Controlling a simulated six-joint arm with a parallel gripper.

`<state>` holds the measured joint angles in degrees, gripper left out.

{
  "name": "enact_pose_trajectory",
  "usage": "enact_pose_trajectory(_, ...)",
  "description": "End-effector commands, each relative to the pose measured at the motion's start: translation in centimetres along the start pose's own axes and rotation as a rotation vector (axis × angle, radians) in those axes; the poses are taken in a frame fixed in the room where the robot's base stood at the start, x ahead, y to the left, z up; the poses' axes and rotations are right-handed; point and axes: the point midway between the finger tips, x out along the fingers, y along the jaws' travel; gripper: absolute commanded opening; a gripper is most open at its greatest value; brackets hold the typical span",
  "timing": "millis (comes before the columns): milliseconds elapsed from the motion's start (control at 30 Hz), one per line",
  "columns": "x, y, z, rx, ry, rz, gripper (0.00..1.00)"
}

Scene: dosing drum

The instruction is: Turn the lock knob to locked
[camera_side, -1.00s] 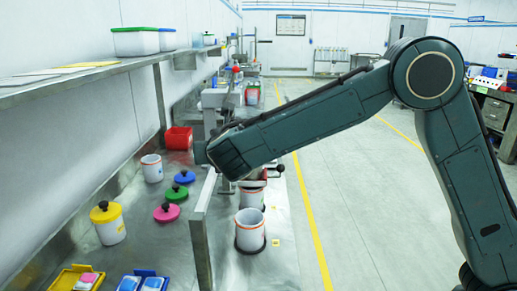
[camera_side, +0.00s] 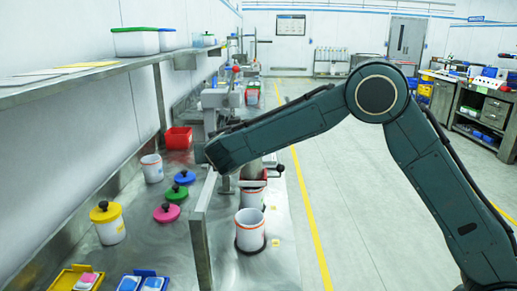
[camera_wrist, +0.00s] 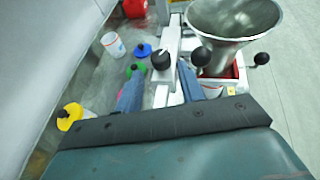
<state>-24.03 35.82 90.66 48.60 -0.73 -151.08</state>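The lock knob appears to be the round black knob (camera_wrist: 160,60) with a small white mark, on a pale metal beam (camera_wrist: 162,92) in the wrist view. I cannot tell which setting the mark shows. My gripper (camera_wrist: 160,84) has its two blue fingers apart, one on each side of the beam. The knob shows beyond the gap between them, and nothing is between the fingertips. In the side view my forearm and wrist hide the knob and most of the gripper.
A metal funnel (camera_wrist: 236,22) and two black ball handles (camera_wrist: 200,57) (camera_wrist: 262,59) stand right of the knob. White pots (camera_side: 250,232), a yellow-lidded pot (camera_side: 108,224) and coloured lids (camera_side: 166,212) stand on the bench. A shelf (camera_side: 95,78) runs along the left wall.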

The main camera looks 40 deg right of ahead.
Motion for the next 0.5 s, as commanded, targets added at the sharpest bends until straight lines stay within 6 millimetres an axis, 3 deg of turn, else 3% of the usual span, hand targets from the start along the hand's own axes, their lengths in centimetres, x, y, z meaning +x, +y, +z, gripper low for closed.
enact_pose_trajectory(200,3.3,-0.1,0.0,0.001,0.0,-0.002,0.39)
enact_pose_trajectory(500,5.7,0.0,0.0,0.0,-0.001,0.0,0.39)
